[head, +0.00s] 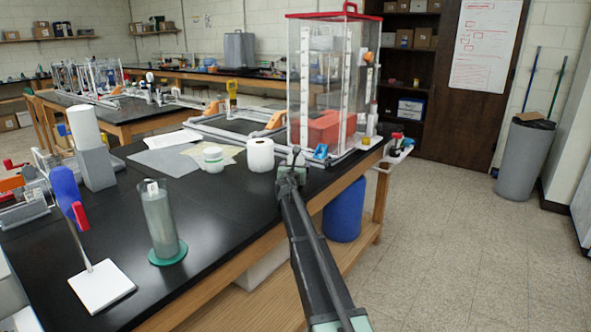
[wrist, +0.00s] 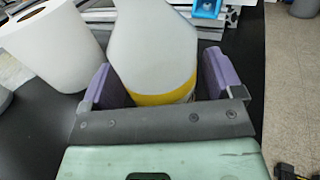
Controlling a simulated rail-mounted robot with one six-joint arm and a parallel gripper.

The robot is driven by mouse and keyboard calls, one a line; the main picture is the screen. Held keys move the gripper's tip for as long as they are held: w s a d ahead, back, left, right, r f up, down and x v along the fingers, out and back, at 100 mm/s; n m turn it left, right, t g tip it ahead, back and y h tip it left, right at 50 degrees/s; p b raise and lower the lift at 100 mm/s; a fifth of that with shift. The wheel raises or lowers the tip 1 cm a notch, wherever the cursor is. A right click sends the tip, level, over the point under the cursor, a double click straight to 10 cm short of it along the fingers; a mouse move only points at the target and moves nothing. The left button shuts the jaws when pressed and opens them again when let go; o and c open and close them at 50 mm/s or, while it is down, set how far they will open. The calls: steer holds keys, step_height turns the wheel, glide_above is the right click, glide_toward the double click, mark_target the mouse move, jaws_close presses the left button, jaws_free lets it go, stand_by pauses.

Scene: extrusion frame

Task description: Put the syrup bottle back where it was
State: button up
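A pale grey-white bottle with a yellow band (wrist: 155,60), which I take to be the syrup bottle, stands out in the wrist view between the two purple finger pads of my gripper (wrist: 160,82). The left pad meets its edge in the picture; a thin dark gap seems to show at the right pad. I cannot tell whether the pads press on it. Its lower part is hidden by the gripper body. In the head view my gripper (head: 292,170) is at the bench's right edge, just right of a white paper roll, and mostly hides the bottle.
The white roll (head: 260,154) is close on my gripper's left. A blue clamp part (head: 320,152) and a clear tank with a red lid (head: 328,85) stand behind. A grey-green cylinder (head: 160,225) stands at front left. The black bench top (head: 220,215) between is clear.

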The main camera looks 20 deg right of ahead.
steer(key=shift+o, duration=0.2)
steer(key=shift+r, duration=0.15)
steer(key=v, duration=1.2)
stand_by(0.9)
